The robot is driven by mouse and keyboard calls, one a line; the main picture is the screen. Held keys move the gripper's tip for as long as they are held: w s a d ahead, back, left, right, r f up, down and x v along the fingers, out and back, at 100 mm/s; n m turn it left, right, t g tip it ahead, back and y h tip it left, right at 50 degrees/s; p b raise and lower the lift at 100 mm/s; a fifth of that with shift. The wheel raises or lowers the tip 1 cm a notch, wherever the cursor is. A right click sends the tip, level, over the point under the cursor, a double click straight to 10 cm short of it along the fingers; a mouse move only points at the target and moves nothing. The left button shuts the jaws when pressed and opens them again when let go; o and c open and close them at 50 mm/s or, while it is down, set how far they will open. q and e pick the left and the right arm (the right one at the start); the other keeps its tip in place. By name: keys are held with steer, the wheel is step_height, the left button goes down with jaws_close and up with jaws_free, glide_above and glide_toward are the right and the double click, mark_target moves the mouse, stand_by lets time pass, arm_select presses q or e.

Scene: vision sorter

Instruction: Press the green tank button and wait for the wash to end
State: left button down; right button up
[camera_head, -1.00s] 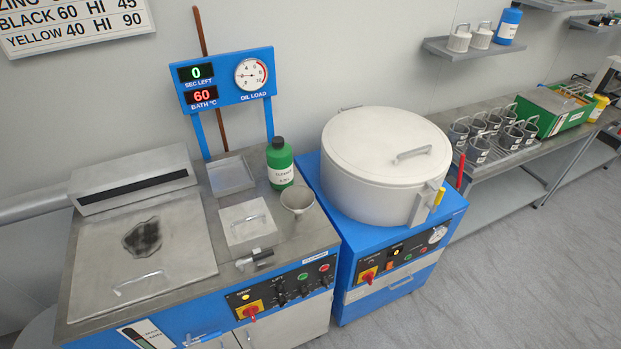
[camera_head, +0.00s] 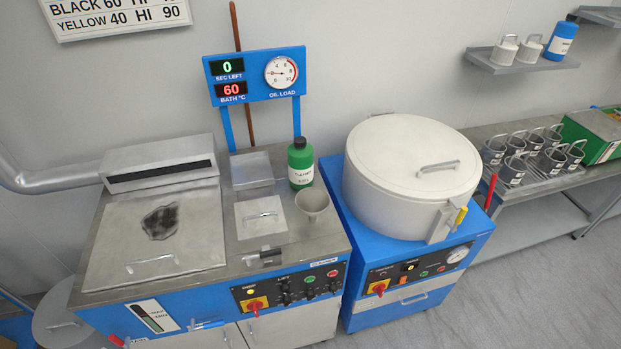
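The wash tank is the blue cabinet with a steel top (camera_head: 215,258) at the left, its large lid (camera_head: 195,232) shut. Its black front panel carries a green button (camera_head: 310,280), with a red button (camera_head: 332,274) to its right. A red and yellow rotary switch (camera_head: 255,305) and a lit yellow lamp are at the panel's left. The blue display (camera_head: 254,76) above the tank reads 0 SEC LEFT and BATH 60. Neither of my grippers is in view.
A green cleaner bottle (camera_head: 300,163) and a metal funnel (camera_head: 313,203) stand on the tank top. A second blue machine with a round white lid (camera_head: 412,165) stands to the right. Several grey baskets (camera_head: 513,170) are on a bench. Floor is free at the front right.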

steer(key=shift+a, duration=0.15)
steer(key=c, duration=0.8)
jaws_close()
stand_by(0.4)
